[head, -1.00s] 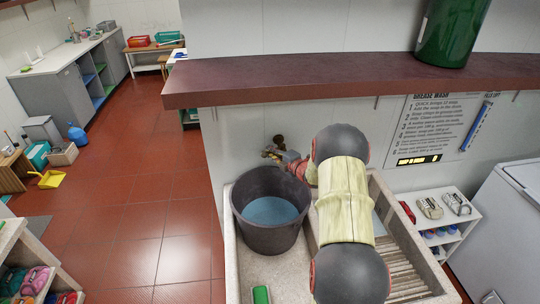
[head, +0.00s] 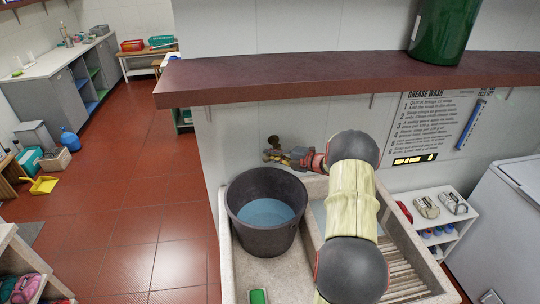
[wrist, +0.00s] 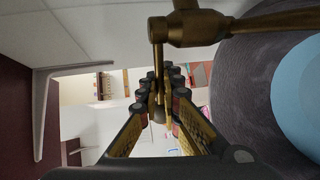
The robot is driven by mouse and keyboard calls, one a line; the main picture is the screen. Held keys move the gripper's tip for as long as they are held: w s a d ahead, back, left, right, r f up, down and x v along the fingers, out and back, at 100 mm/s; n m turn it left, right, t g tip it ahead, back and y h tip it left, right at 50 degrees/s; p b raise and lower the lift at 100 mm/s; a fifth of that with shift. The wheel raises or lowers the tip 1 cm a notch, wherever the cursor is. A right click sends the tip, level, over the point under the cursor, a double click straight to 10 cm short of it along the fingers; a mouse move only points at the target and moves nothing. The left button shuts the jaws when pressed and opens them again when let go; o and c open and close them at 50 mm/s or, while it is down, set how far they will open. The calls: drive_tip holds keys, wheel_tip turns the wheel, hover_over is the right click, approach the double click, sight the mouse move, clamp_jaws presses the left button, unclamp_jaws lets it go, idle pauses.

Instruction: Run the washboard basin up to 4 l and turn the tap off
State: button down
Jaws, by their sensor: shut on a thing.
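The brass tap (head: 272,154) is on the wall behind a dark bucket-like basin (head: 240,222), which stands in the left part of the stone washboard trough (head: 228,262). Pale blue water (head: 265,212) lies inside the basin. No level marks are readable, and I cannot make out a stream. My gripper (head: 292,157) is at the tap's right side. In the wrist view my gripper (wrist: 163,118) is shut on the thin brass tap handle (wrist: 157,60). The thicker brass body (wrist: 190,28) and the basin's dark wall (wrist: 245,85) show beside it. The fingers partly hide the handle.
A dark red shelf (head: 330,75) runs above the tap and bears a green canister (head: 450,25). Ribbed washboard slats (head: 405,270) lie right of my arm. A green block (head: 258,296) lies in the trough's front. Red tiled floor (head: 140,220) is open at left.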

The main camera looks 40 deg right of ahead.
drive_tip(key=shift+a+f, duration=0.1)
drive_tip(key=c, duration=2)
unclamp_jaws()
drive_tip(key=shift+s, duration=0.1)
drive_tip(key=v, duration=1.2)
